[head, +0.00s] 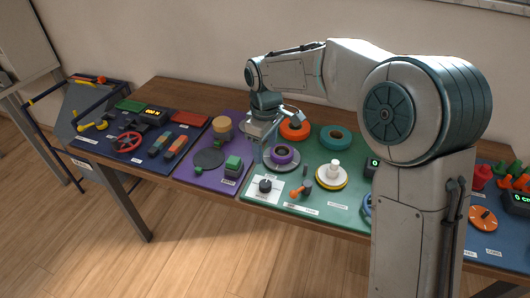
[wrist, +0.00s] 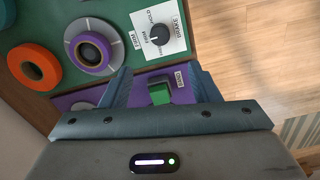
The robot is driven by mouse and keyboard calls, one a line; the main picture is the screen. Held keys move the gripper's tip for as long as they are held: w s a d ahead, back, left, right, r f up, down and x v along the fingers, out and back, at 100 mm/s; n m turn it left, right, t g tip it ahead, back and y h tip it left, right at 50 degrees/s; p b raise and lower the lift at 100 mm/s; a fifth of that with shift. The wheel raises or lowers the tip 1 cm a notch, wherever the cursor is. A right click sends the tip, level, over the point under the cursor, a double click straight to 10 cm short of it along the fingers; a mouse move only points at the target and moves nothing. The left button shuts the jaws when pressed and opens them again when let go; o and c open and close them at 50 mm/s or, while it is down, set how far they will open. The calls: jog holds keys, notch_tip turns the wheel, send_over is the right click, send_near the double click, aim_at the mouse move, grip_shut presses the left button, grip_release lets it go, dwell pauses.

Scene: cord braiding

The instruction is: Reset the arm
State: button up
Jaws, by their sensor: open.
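My arm reaches from the right over the table. My gripper (wrist: 158,88) hangs above the table, over the border of the purple and green mats. Its two fingers stand apart in the wrist view with nothing held between them. A green block (wrist: 159,94) shows lower down through the gap, on the purple mat; it also shows in the head view (head: 233,163). A purple ring on a grey disc (head: 282,155) is close to the gripper, and a white card with a black brake knob (head: 265,185) lies in front of it.
The table (head: 160,88) is crowded. An orange ring (head: 295,129), a teal ring (head: 335,138) and a white spool (head: 332,170) stand on the green mat. A tan cylinder (head: 222,128) stands on the purple mat. The floor (head: 200,240) in front is clear.

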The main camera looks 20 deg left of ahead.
dwell(0.4)
jog(key=s+d+r+m+t, duration=0.1)
jog(key=s+d+r+m, duration=0.2)
jog(key=d, duration=0.5)
jog(key=s+d+r+m, duration=0.1)
jog(key=s+d+m, duration=0.3)
jog(key=d, duration=0.4)
jog(key=s+d+r+m+t, duration=0.1)
jog(key=s+d+m, duration=0.25)
jog(key=d, duration=0.35)
jog(key=s+d+f+m, duration=0.1)
jog(key=s+d+m, duration=0.3)
jog(key=s+d, duration=0.2)
jog(key=s, duration=0.2)
jog(key=shift+s+d+f+t, duration=0.35)
jog(key=shift+d+f+t, duration=0.05)
